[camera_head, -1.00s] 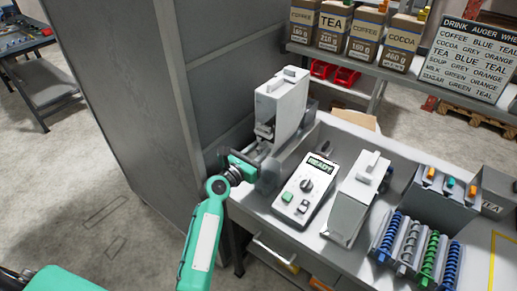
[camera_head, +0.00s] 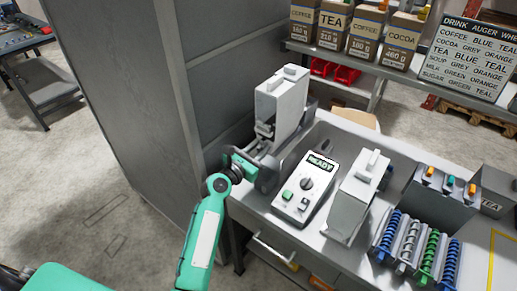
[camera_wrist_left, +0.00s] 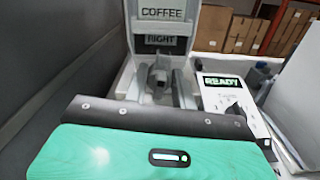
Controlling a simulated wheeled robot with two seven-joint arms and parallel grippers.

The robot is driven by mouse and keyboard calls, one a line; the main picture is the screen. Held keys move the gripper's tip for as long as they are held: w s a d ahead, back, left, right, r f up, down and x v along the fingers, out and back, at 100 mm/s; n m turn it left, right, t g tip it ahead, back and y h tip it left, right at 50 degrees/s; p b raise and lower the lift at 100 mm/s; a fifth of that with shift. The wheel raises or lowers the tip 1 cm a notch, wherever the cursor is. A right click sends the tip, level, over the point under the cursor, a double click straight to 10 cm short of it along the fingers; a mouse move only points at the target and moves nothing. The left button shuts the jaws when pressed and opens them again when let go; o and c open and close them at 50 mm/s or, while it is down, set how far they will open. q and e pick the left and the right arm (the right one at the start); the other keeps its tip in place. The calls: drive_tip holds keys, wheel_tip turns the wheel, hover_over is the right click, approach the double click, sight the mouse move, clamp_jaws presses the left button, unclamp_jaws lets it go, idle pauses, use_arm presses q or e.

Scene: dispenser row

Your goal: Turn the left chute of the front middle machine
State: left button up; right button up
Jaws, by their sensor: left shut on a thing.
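A white dispenser machine (camera_head: 281,103) stands at the left end of the counter. In the left wrist view the machine (camera_wrist_left: 165,15) carries the label COFFEE and, below it, a plate (camera_wrist_left: 160,39) reading RIGHT. A small grey chute (camera_wrist_left: 160,76) sticks out under that plate. My left gripper (camera_head: 260,160) is at the front of this machine, low down. In the wrist view its two grey fingers (camera_wrist_left: 160,90) lie either side of the chute, shut on it. The exact contact is partly hidden. My right gripper is out of view.
A control box (camera_head: 305,187) showing READY stands right of this machine, with a second white dispenser (camera_head: 354,198) beyond it. Coloured augers (camera_head: 432,255) stand at the right. A tall grey cabinet (camera_head: 150,110) is close on the left of my left arm.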

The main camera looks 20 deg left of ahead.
use_arm(q)
drive_tip(key=m, duration=0.6)
drive_tip(key=shift+d, duration=0.15)
drive_tip(key=m, duration=0.6)
drive_tip(key=shift+f+m+b, duration=0.15)
drive_tip(key=shift+m+b, duration=0.15)
drive_tip(key=shift+b, duration=0.05)
drive_tip(key=m, duration=0.4)
drive_tip(key=shift+f, duration=0.1)
drive_tip(key=m, duration=0.5)
drive_tip(key=shift+f, duration=0.1)
drive_tip(key=shift+m, duration=0.4)
drive_tip(key=o, duration=0.6)
drive_tip(key=shift+o, duration=0.2)
